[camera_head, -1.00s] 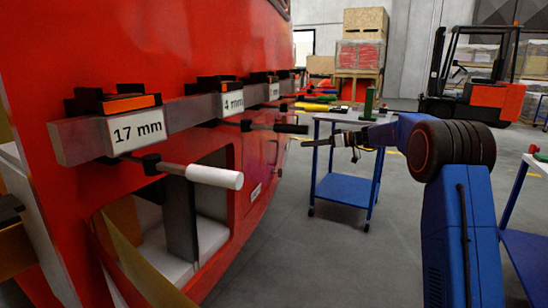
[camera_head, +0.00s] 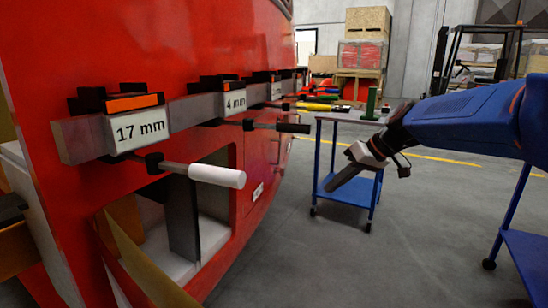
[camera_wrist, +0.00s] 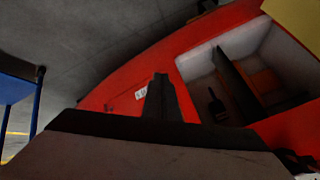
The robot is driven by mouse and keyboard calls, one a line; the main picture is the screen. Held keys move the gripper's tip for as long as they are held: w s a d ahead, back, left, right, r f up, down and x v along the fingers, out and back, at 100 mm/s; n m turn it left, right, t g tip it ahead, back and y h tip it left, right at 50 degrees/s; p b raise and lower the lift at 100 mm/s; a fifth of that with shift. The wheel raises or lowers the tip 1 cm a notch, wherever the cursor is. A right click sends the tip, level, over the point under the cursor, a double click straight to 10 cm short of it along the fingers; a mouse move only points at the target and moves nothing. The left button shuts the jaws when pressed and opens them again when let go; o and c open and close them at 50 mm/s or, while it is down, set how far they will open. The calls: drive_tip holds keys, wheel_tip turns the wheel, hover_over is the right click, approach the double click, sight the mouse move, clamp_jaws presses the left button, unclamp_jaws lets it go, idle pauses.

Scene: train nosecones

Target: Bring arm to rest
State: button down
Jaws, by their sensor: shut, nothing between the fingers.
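My arm comes in from the right in the head view, its blue link nearly level. My gripper (camera_head: 346,180) hangs at its end, pointing down and to the left, in front of the blue trolley. It is shut and empty, and apart from the red train nosecone (camera_head: 100,40). In the wrist view the shut dark fingers (camera_wrist: 162,98) stand up at the centre. Beyond them lie the red nosecone side and its open compartment (camera_wrist: 245,70).
On the nosecone are a bar with a "17 mm" label (camera_head: 140,127) and a white handle (camera_head: 217,176) sticking out. A blue trolley (camera_head: 345,190) stands behind my gripper. Another blue table (camera_head: 525,255) is at right. The grey floor (camera_head: 400,250) between is clear. A forklift stands behind.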

drive_tip(key=s+d+f+m+h, duration=0.2)
drive_tip(key=s+d+f, duration=0.2)
drive_tip(key=s, duration=0.6)
drive_tip(key=s+d+f+m+h, duration=0.2)
drive_tip(key=s+d+f, duration=0.2)
drive_tip(key=s, duration=0.6)
drive_tip(key=s+d+f+m+t+h, duration=0.1)
drive_tip(key=s+d+f+h, duration=0.2)
drive_tip(key=s+f, duration=0.3)
drive_tip(key=s+d, duration=0.1)
drive_tip(key=s, duration=0.4)
drive_tip(key=shift+f+m, duration=0.15)
drive_tip(key=shift+m, duration=0.25)
drive_tip(key=shift+s, duration=0.1)
